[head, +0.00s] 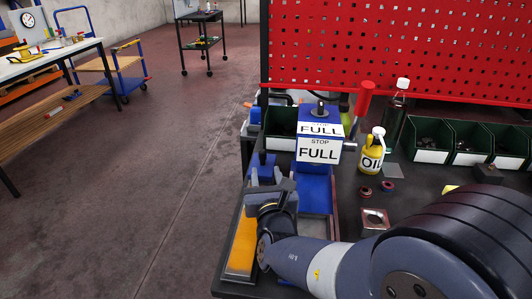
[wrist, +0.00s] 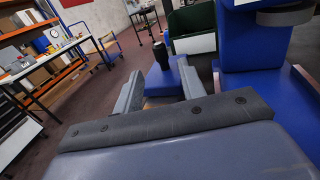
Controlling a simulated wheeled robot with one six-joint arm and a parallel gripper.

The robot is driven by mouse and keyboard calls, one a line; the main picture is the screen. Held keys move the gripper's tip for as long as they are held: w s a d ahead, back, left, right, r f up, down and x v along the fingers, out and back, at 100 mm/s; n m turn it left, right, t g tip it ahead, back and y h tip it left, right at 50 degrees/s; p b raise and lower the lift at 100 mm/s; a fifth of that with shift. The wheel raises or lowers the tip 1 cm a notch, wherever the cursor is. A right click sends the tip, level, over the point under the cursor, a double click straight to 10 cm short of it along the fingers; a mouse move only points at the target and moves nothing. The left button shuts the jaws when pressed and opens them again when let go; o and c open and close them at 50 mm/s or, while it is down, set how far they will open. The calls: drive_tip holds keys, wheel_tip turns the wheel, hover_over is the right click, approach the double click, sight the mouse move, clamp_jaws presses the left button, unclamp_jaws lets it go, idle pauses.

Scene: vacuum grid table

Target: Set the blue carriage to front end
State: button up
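The blue carriage (head: 262,160), a small blue block, stands at the far end of a narrow track with an orange strip (head: 242,246) in the head view. In the wrist view the carriage (wrist: 174,76) carries an upright black knob (wrist: 160,55). My gripper (head: 266,177) is over the track, on the near side of the carriage. In the wrist view its two grey fingers (wrist: 161,78) are apart, with the carriage and knob beyond and partly between them. Nothing is visibly held. The right finger hides part of the carriage, and I cannot tell whether they touch.
A tall blue block with "STOP FULL" labels (head: 318,150) stands right of the carriage. A red perforated panel (head: 400,50) closes the back. Open floor lies left.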

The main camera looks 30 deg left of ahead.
sight(263, 157)
drive_tip(key=x, duration=0.8)
drive_tip(key=shift+w+a+p, duration=0.15)
drive_tip(key=shift+w+p, duration=0.2)
drive_tip(key=shift+p, duration=0.05)
clamp_jaws()
